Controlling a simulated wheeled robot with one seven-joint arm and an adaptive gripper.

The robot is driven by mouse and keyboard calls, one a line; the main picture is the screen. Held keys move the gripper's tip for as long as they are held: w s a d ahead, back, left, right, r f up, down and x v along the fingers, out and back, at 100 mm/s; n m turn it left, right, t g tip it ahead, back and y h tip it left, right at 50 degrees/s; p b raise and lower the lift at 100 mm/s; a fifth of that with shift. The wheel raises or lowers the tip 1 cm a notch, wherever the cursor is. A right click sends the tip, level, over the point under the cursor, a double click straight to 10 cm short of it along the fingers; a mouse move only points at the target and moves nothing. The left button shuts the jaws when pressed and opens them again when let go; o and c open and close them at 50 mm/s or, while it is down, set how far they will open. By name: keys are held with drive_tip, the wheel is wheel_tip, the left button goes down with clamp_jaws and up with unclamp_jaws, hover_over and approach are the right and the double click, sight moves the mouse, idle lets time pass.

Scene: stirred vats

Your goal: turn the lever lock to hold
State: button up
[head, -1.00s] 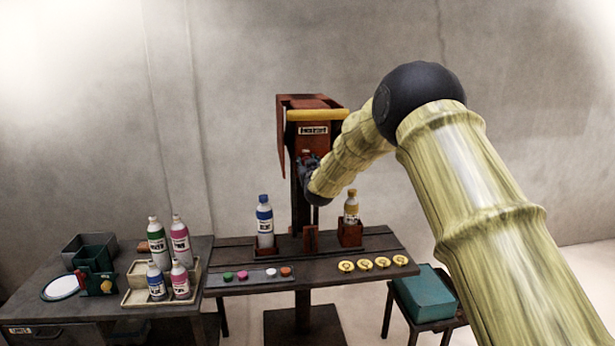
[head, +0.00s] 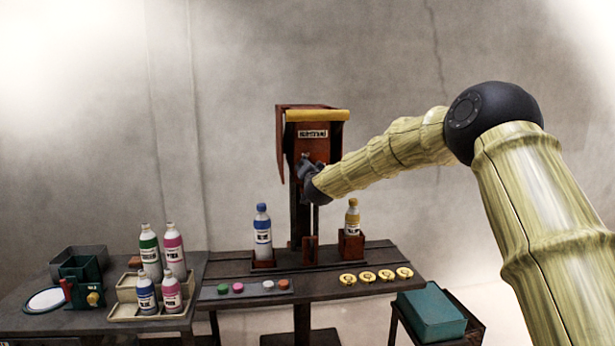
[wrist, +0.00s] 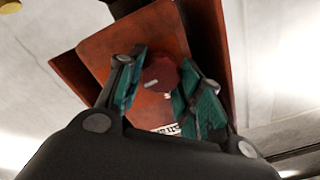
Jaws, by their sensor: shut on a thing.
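The lever lock (wrist: 160,74) is a dark red, many-sided knob with a short pale mark on its face. It sits on the front of a red-brown housing (wrist: 112,45), between my finger pads in the wrist view. My gripper (wrist: 162,70) is shut on the knob, with one teal-padded finger on each side. In the head view the housing (head: 312,148) stands on a post above the table, with a yellow bar across its top. My gripper (head: 306,165) is at its front and hides the knob there. A label on the housing is too small or cut off to read surely.
Below stand a blue-capped bottle (head: 263,232) and a yellow-capped bottle (head: 352,217) on the bench (head: 330,290). Coloured discs and several gold pieces lie in front. More bottles (head: 148,250) stand at left. A teal box (head: 431,313) is at right.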

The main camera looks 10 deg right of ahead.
drive_tip(key=shift+d+m+b, duration=0.1)
drive_tip(key=shift+m+b, duration=0.3)
drive_tip(key=shift+m, duration=0.2)
drive_tip(key=o, duration=1)
drive_tip(key=shift+o, duration=0.2)
drive_tip(key=s, duration=1.2)
drive_tip(key=shift+d, duration=0.3)
